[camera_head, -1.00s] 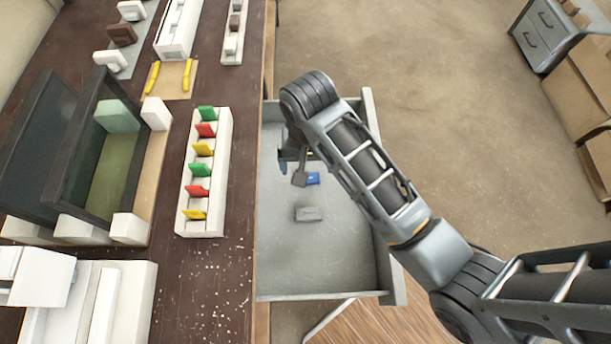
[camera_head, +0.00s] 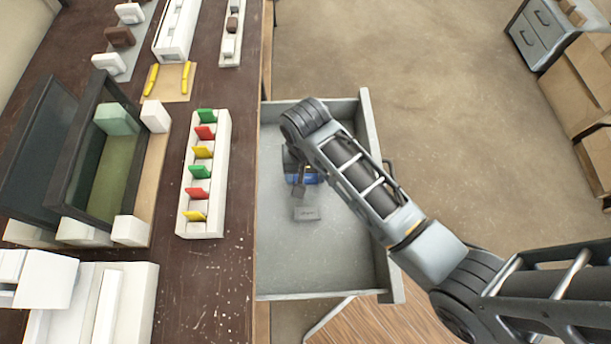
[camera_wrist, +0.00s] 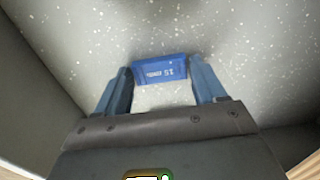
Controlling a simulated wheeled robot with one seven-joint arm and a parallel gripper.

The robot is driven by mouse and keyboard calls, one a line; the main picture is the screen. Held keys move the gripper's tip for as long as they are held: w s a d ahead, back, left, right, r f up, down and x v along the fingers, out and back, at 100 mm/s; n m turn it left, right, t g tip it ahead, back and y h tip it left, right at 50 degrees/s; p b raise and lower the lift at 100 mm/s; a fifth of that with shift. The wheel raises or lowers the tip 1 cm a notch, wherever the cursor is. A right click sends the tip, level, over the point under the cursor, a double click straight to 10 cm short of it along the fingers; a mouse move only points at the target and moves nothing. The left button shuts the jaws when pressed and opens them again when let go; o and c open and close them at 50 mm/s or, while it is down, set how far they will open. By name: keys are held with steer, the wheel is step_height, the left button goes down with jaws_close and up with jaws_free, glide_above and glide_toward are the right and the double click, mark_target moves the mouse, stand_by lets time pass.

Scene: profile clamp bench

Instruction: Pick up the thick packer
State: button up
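Two packers lie in the open drawer: a blue one (camera_head: 313,179) and a grey one (camera_head: 307,213) with small dark print, nearer the drawer's front in the picture. In the wrist view the blue packer (camera_wrist: 159,69) shows "15 mm" upside down. I cannot tell from these views which packer is thicker. My gripper (camera_head: 300,186) is low in the drawer at the blue packer and partly covers it. In the wrist view my gripper (camera_wrist: 160,82) is open, with one finger on each side of the blue packer's near edge. Contact with the packer is not clear.
The grey drawer (camera_head: 384,270) has raised walls around the gripper; its lower floor is clear. Left is the dark bench (camera_head: 215,270) with a white rack (camera_head: 215,222) of coloured tabs and a dark-framed fixture (camera_head: 75,200). Grey cabinet drawers (camera_head: 528,45) stand at the upper right.

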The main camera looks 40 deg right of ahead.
steer(key=c, duration=0.6)
steer(key=shift+c, duration=0.2)
